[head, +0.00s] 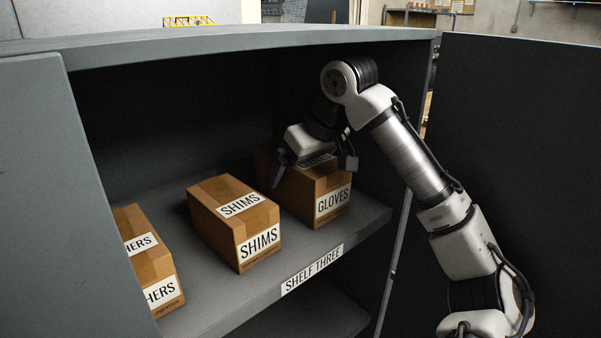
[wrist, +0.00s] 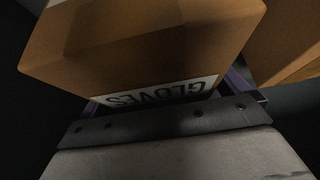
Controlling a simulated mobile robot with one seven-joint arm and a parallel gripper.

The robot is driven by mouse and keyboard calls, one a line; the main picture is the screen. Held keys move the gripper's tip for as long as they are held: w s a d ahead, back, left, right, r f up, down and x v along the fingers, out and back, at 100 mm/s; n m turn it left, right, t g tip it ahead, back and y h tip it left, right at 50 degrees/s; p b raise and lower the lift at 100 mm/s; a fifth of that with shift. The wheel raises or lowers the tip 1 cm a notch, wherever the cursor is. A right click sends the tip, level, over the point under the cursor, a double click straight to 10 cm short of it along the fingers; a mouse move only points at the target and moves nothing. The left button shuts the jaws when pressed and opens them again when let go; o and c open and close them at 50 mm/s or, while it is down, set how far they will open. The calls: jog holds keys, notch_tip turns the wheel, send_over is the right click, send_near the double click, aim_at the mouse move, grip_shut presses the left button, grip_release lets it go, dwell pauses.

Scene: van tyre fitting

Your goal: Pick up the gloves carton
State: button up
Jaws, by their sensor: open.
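The gloves carton (head: 329,203) is a brown box with a white GLOVES label, standing on the shelf at the right of the cabinet. My gripper (head: 312,168) is over its top, with one finger to each side, open. In the wrist view the gloves carton (wrist: 140,42) fills the upper middle, its label upside down. Parts of both fingers of my gripper (wrist: 165,92) show at the carton's left and right edges. Their tips are hidden, and I cannot tell whether they touch it.
The shims carton (head: 230,222) stands just left of the gloves carton, and a carton lettered "HERS" (head: 150,262) is further left. The shelf (head: 222,298) bears a SHELF THREE label. The cabinet's top (head: 230,38) is close above my arm, and an open door (head: 510,150) is at right.

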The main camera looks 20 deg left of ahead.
jog(key=c, duration=1.1)
jog(key=shift+c, duration=0.5)
jog(key=shift+r, duration=0.1)
jog(key=shift+c, duration=0.2)
